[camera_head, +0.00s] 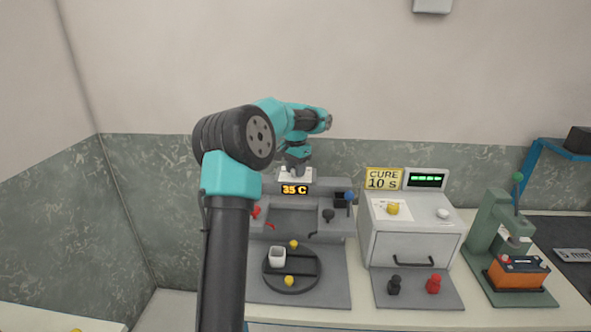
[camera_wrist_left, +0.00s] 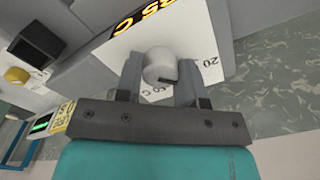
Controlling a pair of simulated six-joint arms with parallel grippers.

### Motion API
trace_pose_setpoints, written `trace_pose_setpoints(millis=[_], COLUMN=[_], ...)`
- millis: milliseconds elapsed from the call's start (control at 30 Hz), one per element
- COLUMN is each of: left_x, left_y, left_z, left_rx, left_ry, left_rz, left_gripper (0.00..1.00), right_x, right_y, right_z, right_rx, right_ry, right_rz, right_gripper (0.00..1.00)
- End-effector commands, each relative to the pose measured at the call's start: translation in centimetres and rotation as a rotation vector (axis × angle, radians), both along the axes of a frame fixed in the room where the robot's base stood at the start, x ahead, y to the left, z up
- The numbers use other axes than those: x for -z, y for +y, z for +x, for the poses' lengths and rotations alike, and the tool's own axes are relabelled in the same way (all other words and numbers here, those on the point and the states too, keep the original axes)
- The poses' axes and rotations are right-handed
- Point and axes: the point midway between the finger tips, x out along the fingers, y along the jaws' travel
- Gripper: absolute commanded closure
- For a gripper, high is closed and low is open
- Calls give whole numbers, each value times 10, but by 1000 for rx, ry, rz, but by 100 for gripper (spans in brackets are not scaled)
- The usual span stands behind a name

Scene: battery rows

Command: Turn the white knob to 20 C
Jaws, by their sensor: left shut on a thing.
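The white knob (camera_wrist_left: 158,65) is a short round cap on a white dial plate (camera_wrist_left: 150,97), with a small dark mark on its rim. My left gripper (camera_head: 297,168) is at the dial plate, at the back of the grey station. Its fingers (camera_wrist_left: 160,72) stand on both sides of the knob, shut on it. The knob is hidden in the head view. An amber display (camera_head: 294,190) reads 35 C. My right gripper is not in view.
A round dark tray (camera_head: 310,268) with a white cup (camera_head: 277,255) stands in front of the station. To the right are a grey oven (camera_head: 415,248) with a "CURE 10 s" sign (camera_head: 383,178) and a green press (camera_head: 488,220) with an orange battery (camera_head: 517,279).

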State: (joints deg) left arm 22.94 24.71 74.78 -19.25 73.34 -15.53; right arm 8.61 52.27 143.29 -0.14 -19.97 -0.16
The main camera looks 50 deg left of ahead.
Motion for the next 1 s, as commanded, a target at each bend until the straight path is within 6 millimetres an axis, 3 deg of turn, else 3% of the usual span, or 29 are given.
trace_pose_setpoints(millis=[400,967,1000], left_x=[0,0,0], left_y=[0,0,0], left_z=[0,0,0], left_rx=[-264,-314,-313], left_ry=[-1,-1,-1], left_rz=[0,0,0], left_gripper=[88,88,63], right_x=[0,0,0], right_y=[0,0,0], right_z=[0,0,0], right_rx=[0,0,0], right_ry=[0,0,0], right_rz=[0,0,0], right_gripper=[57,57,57])
